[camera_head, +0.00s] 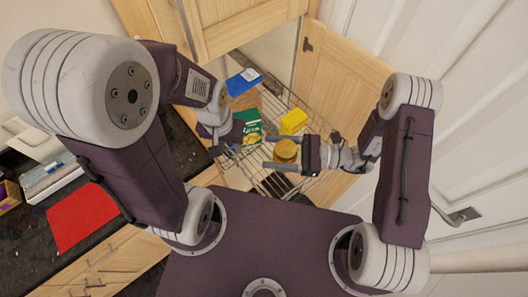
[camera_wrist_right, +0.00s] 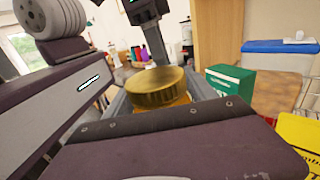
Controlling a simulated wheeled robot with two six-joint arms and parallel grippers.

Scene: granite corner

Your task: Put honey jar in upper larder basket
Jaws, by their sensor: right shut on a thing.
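The honey jar (camera_head: 285,150), with its round gold lid, is between the two fingers of my right gripper (camera_head: 270,152), which is shut on it. In the right wrist view the gold lid (camera_wrist_right: 155,87) is upright between the fingers, and most of the jar's body is hidden. The larder's wire basket (camera_head: 318,117) lies under and around the jar in the head view; I cannot tell whether the jar touches it. My left gripper (camera_head: 226,138) is to the left of the jar, beside the green box, and its fingers are mostly hidden.
The basket holds a green box (camera_head: 248,127), a yellow packet (camera_head: 293,121) and a blue packet (camera_head: 244,82). The open wooden larder door (camera_head: 335,78) stands to the right. A dark worktop with a red mat (camera_head: 82,217) is at the left.

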